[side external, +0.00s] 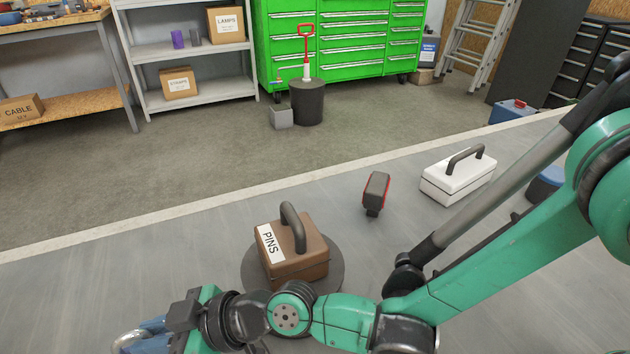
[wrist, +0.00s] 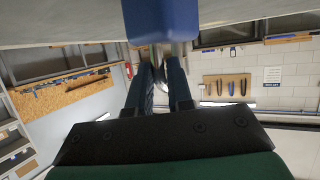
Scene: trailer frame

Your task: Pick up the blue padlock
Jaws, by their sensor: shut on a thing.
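My gripper (side external: 140,338) is at the bottom left edge of the side view, partly cut off by the frame. In the wrist view its two dark blue fingers (wrist: 161,72) are closed around the metal shackle of the blue padlock. The padlock's blue body (wrist: 161,20) fills the top middle of the wrist view, beyond the fingertips. In the side view the padlock's grey curved shackle (side external: 124,339) shows at the fingertips. I cannot clearly tell its blue body from the blue fingers there.
A brown PINS box (side external: 305,262) with a dark handle sits on a round dark disc (side external: 252,268) behind my wrist. A dark red-edged item (side external: 376,190) and a white handled box (side external: 459,178) stand farther right. The grey surface at left is clear.

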